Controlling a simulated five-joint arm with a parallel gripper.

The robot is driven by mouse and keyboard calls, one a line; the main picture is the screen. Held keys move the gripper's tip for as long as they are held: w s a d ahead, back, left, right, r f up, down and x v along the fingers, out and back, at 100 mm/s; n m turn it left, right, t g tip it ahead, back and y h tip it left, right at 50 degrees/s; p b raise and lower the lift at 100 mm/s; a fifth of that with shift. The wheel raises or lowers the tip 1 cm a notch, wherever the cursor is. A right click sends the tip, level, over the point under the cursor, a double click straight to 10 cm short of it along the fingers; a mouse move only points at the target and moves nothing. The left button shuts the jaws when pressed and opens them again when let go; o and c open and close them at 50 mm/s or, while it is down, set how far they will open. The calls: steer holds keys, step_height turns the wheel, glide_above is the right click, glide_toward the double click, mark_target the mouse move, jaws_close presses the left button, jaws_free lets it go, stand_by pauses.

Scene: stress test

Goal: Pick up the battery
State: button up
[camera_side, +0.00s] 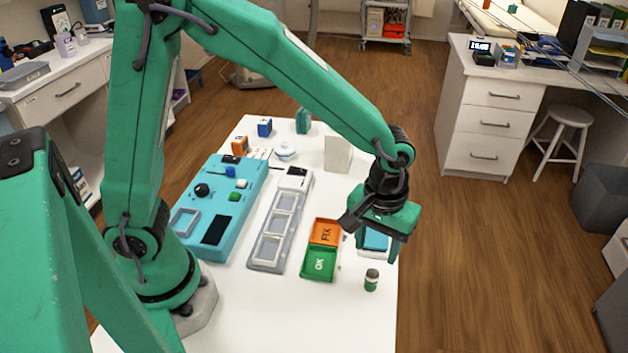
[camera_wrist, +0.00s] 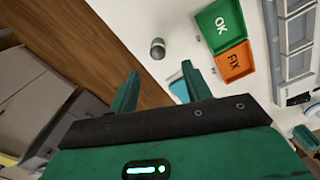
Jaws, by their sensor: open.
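A small upright cylinder with a green body and grey top, which looks like the battery (camera_side: 371,280), stands on the white table near its right edge. It also shows in the wrist view as the battery (camera_wrist: 157,48), seen from above, beyond my fingertips and apart from them. My gripper (camera_side: 373,238) is above the table, a little behind the battery in the side view. In the wrist view my gripper (camera_wrist: 160,72) has its two fingers spread, with nothing held between them.
An orange FIX tray (camera_side: 338,231) and a green OK tray (camera_side: 319,265) sit left of the battery. A blue-topped white object (camera_side: 376,241) is partly hidden under my gripper. A grey slotted rack (camera_side: 272,232) and a teal panel (camera_side: 240,190) lie further left.

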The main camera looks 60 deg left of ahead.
mark_target(372, 273)
steer(key=shift+d+f, duration=0.25)
steer(key=shift+s+f, duration=0.1)
steer(key=shift+f, duration=3.8)
steer(key=shift+c, duration=0.4)
jaws_close()
